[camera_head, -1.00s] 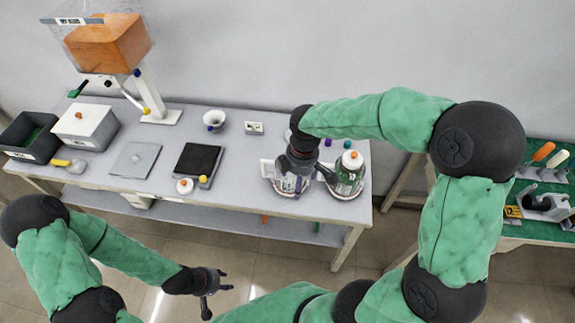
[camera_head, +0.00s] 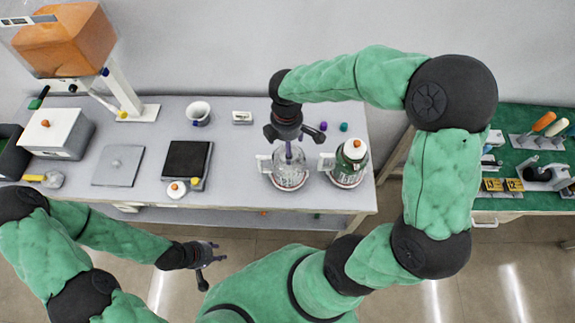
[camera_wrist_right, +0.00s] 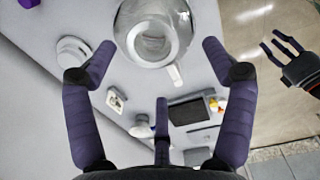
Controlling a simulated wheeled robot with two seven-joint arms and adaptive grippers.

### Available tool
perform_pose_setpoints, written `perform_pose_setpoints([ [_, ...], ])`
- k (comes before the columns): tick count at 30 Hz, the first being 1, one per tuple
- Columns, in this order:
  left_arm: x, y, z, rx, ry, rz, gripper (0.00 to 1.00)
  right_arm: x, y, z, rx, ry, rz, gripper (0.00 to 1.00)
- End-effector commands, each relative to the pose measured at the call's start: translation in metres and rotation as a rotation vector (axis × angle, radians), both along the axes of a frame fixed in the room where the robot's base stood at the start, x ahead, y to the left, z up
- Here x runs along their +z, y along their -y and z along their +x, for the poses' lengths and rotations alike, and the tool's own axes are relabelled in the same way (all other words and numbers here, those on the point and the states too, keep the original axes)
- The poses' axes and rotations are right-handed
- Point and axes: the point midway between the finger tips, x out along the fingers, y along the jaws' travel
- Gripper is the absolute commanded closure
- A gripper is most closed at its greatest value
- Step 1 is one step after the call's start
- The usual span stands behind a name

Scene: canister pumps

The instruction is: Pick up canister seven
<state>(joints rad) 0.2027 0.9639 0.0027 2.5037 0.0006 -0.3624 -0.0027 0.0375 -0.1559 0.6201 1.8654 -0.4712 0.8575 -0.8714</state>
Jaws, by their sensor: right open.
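Two canisters stand near the right end of the bench. The left one is a clear glass canister (camera_head: 290,177) with a handle on its left side; the other is a green and white canister (camera_head: 351,161) with an orange knob on its lid. I cannot read a number on either. My right gripper (camera_head: 288,148) points down over the clear canister, which also shows in the right wrist view (camera_wrist_right: 152,38). Its fingers are spread, with no grip on it visible. My left gripper (camera_head: 212,264) hangs in front of the bench, empty, with its fingers apart.
A white bowl (camera_head: 198,112), a black pad (camera_head: 187,160), a grey plate (camera_head: 118,165) and a white box (camera_head: 57,131) share the bench (camera_head: 235,175). Purple and teal knobs lie behind the canisters. A green-topped table (camera_head: 520,165) stands at the right.

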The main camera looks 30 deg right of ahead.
Motion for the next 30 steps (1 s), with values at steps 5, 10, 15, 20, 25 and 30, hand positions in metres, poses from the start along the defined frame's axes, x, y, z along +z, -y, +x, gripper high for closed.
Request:
perform_pose_setpoints([
  [5, -0.003, 0.000, 0.000, 0.000, 0.001, 0.000, 0.60, -0.009, 0.002, 0.001, -0.001, 0.001, 0.001, 0.16],
  [10, -0.012, 0.000, 0.000, 0.000, 0.001, 0.000, 0.60, -0.032, 0.007, 0.003, -0.002, -0.001, 0.001, 0.16],
  [15, -0.017, 0.000, 0.000, 0.000, 0.001, 0.000, 0.60, -0.052, 0.007, 0.003, 0.000, 0.000, 0.001, 0.16],
  [20, -0.016, 0.000, 0.000, 0.000, 0.001, 0.000, 0.60, -0.053, 0.007, 0.004, 0.000, 0.002, 0.001, 0.16],
  [25, -0.016, 0.000, 0.000, 0.000, 0.001, 0.000, 0.60, -0.052, 0.007, 0.004, 0.000, 0.002, 0.001, 0.42],
  [30, -0.016, 0.000, 0.000, 0.000, 0.001, 0.000, 0.60, -0.052, 0.007, 0.003, 0.000, 0.002, 0.001, 0.90],
])
